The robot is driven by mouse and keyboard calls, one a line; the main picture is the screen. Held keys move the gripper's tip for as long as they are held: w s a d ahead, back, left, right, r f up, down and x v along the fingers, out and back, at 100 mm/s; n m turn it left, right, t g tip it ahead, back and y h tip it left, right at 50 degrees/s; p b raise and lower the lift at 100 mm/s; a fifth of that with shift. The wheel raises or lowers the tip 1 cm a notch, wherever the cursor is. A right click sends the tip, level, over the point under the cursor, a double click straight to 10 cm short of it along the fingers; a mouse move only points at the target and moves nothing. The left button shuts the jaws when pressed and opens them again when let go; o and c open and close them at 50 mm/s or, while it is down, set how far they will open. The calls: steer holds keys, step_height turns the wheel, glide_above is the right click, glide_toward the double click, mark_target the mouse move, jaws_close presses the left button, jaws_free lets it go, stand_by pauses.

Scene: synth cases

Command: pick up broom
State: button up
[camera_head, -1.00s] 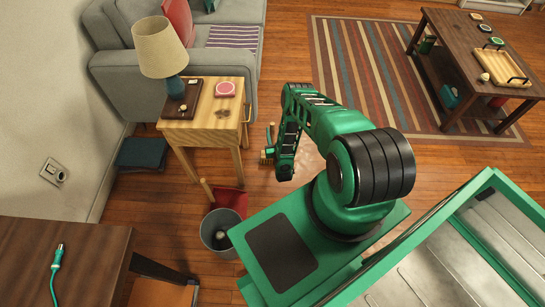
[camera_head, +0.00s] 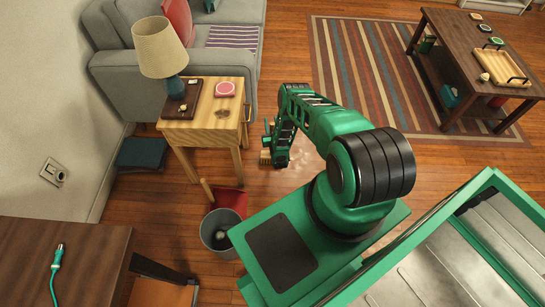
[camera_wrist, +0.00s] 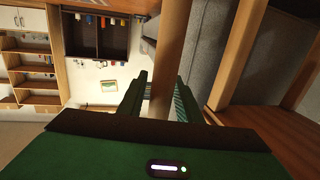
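The broom shows in the head view only as a small tan bristle head (camera_head: 265,157) on the floor, just left of my gripper (camera_head: 279,160). My arm hides most of the rest of it. In the wrist view a light wooden pole (camera_wrist: 173,50), apparently the broom handle, runs down between the two green fingers of my gripper (camera_wrist: 161,95). The fingers stand apart on either side of it. A narrow gap shows beside the left finger, so the gripper looks open around the pole.
A wooden side table (camera_head: 215,125) with a lamp (camera_head: 160,48) stands close left of my gripper; its leg (camera_wrist: 240,55) shows in the wrist view. A grey bin (camera_head: 220,232) and red dustpan (camera_head: 231,201) are nearer. Pale debris (camera_head: 302,162) lies on the floor to the right.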

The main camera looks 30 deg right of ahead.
jaws_close()
